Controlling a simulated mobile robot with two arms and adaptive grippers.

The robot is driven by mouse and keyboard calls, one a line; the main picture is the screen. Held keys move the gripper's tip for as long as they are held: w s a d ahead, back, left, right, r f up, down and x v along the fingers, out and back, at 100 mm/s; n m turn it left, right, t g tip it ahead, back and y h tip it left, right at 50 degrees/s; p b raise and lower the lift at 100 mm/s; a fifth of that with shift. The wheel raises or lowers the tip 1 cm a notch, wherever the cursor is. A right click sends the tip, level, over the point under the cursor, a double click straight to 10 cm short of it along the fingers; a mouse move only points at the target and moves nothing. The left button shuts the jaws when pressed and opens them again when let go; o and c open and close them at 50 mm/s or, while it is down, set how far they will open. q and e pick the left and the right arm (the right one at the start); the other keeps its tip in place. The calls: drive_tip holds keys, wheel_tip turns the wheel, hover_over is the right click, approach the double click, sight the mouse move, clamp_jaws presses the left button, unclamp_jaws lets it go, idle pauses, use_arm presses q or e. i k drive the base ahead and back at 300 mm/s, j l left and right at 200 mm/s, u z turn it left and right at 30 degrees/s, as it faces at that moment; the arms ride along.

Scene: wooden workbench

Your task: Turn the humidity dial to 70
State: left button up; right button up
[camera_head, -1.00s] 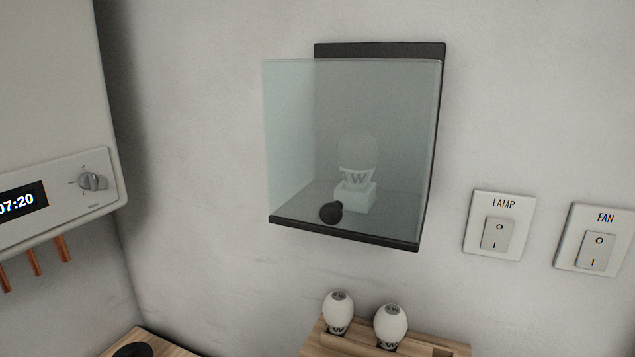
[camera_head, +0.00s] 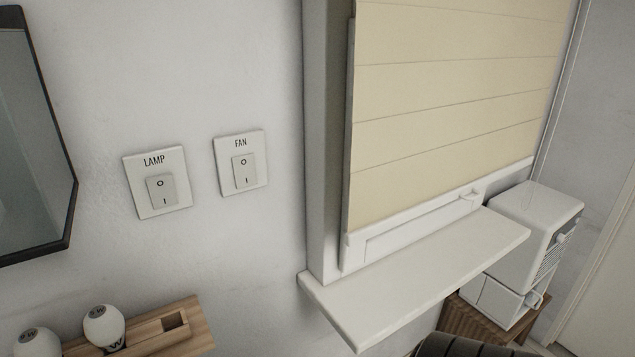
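No dial marked humidity can be read in this view. A white box-shaped appliance (camera_head: 527,232) stands at the right, beyond the window sill. A small knob (camera_head: 561,237) shows on its front face, seen at a steep angle, and any marks around it are too small to read. Its lower front has a drawer-like part with a handle (camera_head: 535,299).
The appliance stands on a wooden stand (camera_head: 466,313). A white sill (camera_head: 420,275) juts out below a window with a cream blind (camera_head: 450,100). LAMP (camera_head: 157,182) and FAN (camera_head: 241,162) switches are on the wall. A wooden bulb rack (camera_head: 150,338) is at lower left.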

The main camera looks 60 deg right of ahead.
sight(561, 237)
drive_tip(key=z, duration=3.05)
drive_tip(key=i+l+z, duration=0.35)
drive_tip(key=i, duration=0.25)
drive_tip(key=i+l+z, duration=0.35)
drive_tip(key=i, duration=0.3)
drive_tip(key=i+z, duration=0.4)
drive_tip(key=i, duration=0.2)
drive_tip(key=i+u, duration=0.35)
drive_tip(key=i+l+u, duration=0.25)
drive_tip(key=i+u, duration=0.15)
drive_tip(key=i, duration=0.1)
